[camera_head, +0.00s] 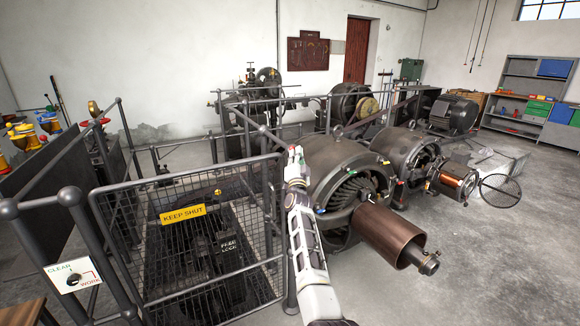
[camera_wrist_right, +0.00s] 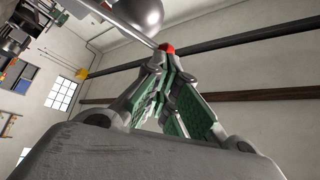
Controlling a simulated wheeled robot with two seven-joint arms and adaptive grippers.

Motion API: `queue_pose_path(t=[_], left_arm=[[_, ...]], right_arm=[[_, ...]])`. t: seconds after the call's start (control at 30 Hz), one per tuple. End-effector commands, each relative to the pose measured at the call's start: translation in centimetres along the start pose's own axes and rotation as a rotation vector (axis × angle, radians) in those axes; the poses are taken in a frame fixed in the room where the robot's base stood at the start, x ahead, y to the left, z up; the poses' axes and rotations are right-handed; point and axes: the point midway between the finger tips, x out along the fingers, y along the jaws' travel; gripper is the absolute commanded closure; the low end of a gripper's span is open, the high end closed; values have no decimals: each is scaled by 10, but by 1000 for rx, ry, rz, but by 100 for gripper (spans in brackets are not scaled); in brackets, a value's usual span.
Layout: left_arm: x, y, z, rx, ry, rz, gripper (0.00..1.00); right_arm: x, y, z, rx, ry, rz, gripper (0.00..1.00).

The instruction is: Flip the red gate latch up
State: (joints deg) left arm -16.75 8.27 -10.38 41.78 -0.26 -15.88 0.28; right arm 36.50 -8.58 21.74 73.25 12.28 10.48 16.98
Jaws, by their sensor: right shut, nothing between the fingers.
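The mesh gate (camera_head: 200,186) with a yellow KEEP SHUT sign (camera_head: 183,213) stands at the front left in the head view. My right gripper (camera_head: 294,156) is at the top right corner of the gate, with my white arm reaching up from below. Its fingers are shut and empty. A small red tip (camera_wrist_right: 167,48), apparently part of the latch, shows right at the fingertips in the right wrist view. I cannot tell whether they touch it. The latch is mostly hidden behind my gripper in the head view. My left gripper is not in view.
A grey ball (camera_wrist_right: 140,14) and a thin rod are close to the fingertips in the right wrist view. A large dynamo (camera_head: 338,172) with a copper-brown drum (camera_head: 390,235) stands right of my arm. A CLEAR/WORK switch plate (camera_head: 73,276) hangs on the left railing. Open floor lies at right.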

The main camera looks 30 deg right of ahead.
Motion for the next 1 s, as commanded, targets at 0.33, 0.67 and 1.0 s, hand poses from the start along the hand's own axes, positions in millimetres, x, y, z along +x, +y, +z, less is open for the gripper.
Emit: queue_pose_path(t=[0.33, 0.67, 1.0], left_arm=[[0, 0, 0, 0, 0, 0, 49], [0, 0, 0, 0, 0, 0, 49], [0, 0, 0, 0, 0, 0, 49]], right_arm=[[-25, 1, 1, 1, -1, 1, 100], [-55, 1, 1, 1, -2, 2, 100], [-70, 0, 0, 2, 0, 1, 100]])
